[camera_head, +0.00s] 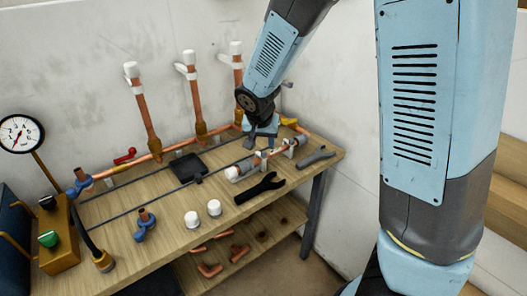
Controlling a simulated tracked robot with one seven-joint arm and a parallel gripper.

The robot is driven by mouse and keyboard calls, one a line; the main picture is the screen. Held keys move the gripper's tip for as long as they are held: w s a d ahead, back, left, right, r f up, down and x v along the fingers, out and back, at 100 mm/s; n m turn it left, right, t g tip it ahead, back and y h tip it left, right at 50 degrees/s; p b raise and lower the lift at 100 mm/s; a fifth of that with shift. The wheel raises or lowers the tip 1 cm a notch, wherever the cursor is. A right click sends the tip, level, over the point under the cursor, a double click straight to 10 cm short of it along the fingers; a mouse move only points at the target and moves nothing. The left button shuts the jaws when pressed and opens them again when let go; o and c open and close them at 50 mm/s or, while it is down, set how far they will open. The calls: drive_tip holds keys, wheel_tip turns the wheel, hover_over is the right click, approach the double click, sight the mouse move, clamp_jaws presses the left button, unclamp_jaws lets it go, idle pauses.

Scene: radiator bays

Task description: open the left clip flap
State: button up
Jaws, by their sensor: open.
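A short copper pipe (277,152) lies on the workbench with grey and white fittings along it. A small whitish upright piece (263,158) near its middle and another near its right end look like clips. I cannot tell surely which part is the left clip flap, or whether it is open or shut. My gripper (262,143) points down just above and behind the pipe's middle. It is open and seems empty; its fingertips are small, and I cannot tell whether they touch anything.
A dark wrench (260,188) and two white caps (214,207) lie in front. A black pad (187,168) lies left. A grey tool (315,158) lies near the right edge.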

sight(264, 153)
drive_tip(key=shift+x, duration=3)
clamp_jaws()
